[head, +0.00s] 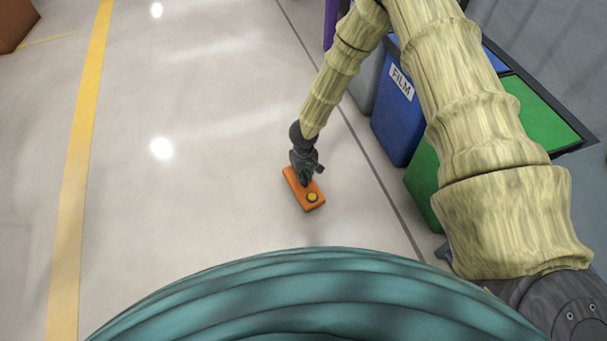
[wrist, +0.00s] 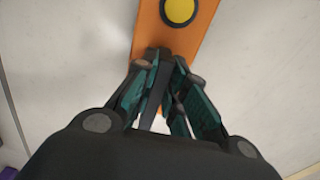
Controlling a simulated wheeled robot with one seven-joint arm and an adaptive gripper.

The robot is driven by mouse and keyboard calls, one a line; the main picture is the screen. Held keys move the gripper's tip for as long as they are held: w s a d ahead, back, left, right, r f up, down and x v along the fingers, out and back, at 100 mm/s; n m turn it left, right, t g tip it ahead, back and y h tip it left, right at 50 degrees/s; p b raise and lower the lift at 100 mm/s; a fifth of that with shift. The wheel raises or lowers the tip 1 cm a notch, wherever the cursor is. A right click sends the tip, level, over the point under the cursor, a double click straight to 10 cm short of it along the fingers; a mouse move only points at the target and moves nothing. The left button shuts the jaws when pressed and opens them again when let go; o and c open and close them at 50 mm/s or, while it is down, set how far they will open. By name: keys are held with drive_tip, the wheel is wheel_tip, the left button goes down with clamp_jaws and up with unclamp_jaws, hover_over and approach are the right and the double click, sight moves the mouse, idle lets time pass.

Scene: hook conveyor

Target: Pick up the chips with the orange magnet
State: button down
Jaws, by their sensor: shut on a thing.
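The orange magnet (head: 293,181) is a flat oblong block with a round yellow button on its top, and it lies below my gripper (head: 306,176) in the head view. In the wrist view the magnet (wrist: 205,15) runs up past the top edge. My gripper (wrist: 167,72) is shut on a dark upright part in the middle of the magnet, likely its handle. I cannot tell whether the magnet touches the floor or hangs just above it. No chips can be made out in either view.
A blue bin labelled FILM (head: 393,117) and a green bin (head: 424,182) stand at the right. A yellow floor stripe (head: 77,170) runs along the left, and a brown box (head: 14,24) is at the top left. The pale floor between is clear.

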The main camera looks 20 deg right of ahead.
drive_tip(key=shift+w+a+r+p, duration=0.15)
drive_tip(key=shift+r+p, duration=0.95)
drive_tip(key=shift+r, duration=0.1)
drive_tip(key=shift+r+p, duration=3.75)
drive_tip(key=shift+p, duration=0.5)
